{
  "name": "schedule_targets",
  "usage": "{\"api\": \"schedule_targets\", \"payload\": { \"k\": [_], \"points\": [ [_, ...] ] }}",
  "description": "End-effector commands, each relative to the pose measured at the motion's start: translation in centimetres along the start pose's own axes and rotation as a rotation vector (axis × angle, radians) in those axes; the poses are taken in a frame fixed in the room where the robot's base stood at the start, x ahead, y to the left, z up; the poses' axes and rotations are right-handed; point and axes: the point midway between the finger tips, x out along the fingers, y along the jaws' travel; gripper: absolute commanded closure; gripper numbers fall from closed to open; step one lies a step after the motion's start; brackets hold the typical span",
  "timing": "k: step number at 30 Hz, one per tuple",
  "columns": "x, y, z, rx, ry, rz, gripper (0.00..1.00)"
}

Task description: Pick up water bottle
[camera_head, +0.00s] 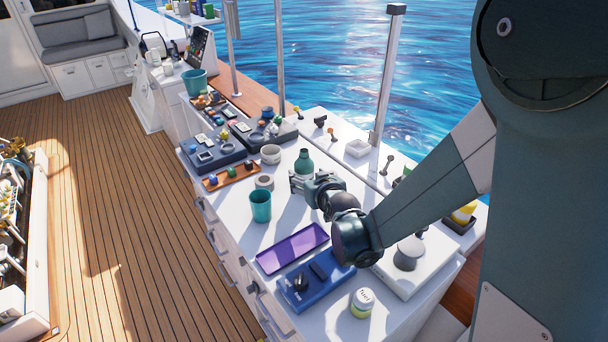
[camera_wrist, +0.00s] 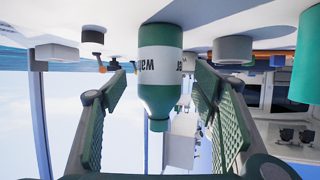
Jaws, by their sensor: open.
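The water bottle (camera_head: 304,163) is green with a white label and stands upright on the white counter in the head view. In the wrist view, which is upside down, the bottle (camera_wrist: 160,75) shows its label with part of the word "water". My gripper (camera_head: 303,182) is open, with its fingers pointing at the bottle. In the wrist view my gripper (camera_wrist: 160,88) has one green padded finger on each side of the bottle's picture, with gaps on both sides. I cannot tell how far the fingertips reach along the bottle. The bottle's lower part is partly hidden by my gripper in the head view.
A teal cup (camera_head: 260,205), a grey round container (camera_head: 264,182) and a pale bowl (camera_head: 271,154) stand left of the bottle. A purple tray (camera_head: 292,248), a blue tray (camera_head: 312,288) and a labelled jar (camera_head: 362,303) lie nearer. A metal post (camera_head: 387,80) rises behind.

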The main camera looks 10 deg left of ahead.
Motion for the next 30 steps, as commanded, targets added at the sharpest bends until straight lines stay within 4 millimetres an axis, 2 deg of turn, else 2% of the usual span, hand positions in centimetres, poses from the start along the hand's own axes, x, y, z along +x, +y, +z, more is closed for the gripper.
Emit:
{"api": "schedule_targets", "payload": {
  "k": [13, 24, 30],
  "points": [
    [0.5, 0.0, 0.1, 0.000, 0.000, 0.000, 0.41],
    [4.2, 0.0, 0.4, 0.000, 0.000, 0.000, 0.41],
    [5.2, 0.0, 0.3, 0.000, 0.000, 0.000, 0.41]
  ]
}}
